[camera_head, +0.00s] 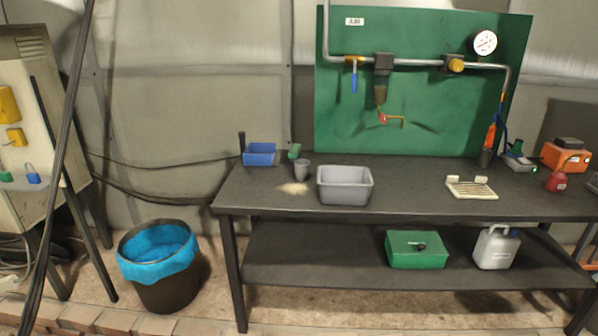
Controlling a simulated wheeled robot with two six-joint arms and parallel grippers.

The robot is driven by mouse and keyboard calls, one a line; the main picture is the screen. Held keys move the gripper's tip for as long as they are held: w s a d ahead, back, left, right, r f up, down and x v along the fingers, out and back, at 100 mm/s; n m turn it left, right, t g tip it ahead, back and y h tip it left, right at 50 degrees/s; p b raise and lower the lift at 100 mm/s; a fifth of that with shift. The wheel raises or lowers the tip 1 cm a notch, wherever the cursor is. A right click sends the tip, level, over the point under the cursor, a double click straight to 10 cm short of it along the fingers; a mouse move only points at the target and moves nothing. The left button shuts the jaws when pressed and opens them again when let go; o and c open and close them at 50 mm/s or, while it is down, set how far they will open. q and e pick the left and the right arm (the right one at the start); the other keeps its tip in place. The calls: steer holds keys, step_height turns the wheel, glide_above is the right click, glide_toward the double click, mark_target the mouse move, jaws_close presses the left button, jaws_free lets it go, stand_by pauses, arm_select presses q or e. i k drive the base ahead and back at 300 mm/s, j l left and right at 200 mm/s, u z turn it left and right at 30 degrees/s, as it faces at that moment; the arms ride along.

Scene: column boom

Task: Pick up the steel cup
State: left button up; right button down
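A small grey metal cup (302,170), which looks like the steel cup, stands upright on the dark workbench (420,190). It is on the left part of the bench top, just left of a grey bin. A green object (294,152) stands close behind it, and a pale patch of spilled powder (293,188) lies in front of it. Neither of my grippers shows in the head view.
A grey bin (345,198) stands right beside the cup, and a blue tray (259,154) is behind left. A bin with a blue liner (157,262) stands on the floor left of the bench. The bench middle is mostly clear; a pale slotted rack (472,190) lies farther right.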

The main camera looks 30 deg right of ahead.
mark_target(302, 170)
steer(key=z, duration=0.45)
steer(key=i+l+z, duration=0.2)
steer(key=z, duration=0.15)
steer(key=i+z, duration=0.35)
steer(key=i+l+z, duration=0.1)
steer(key=i+z, duration=0.25)
steer(key=k, duration=0.1)
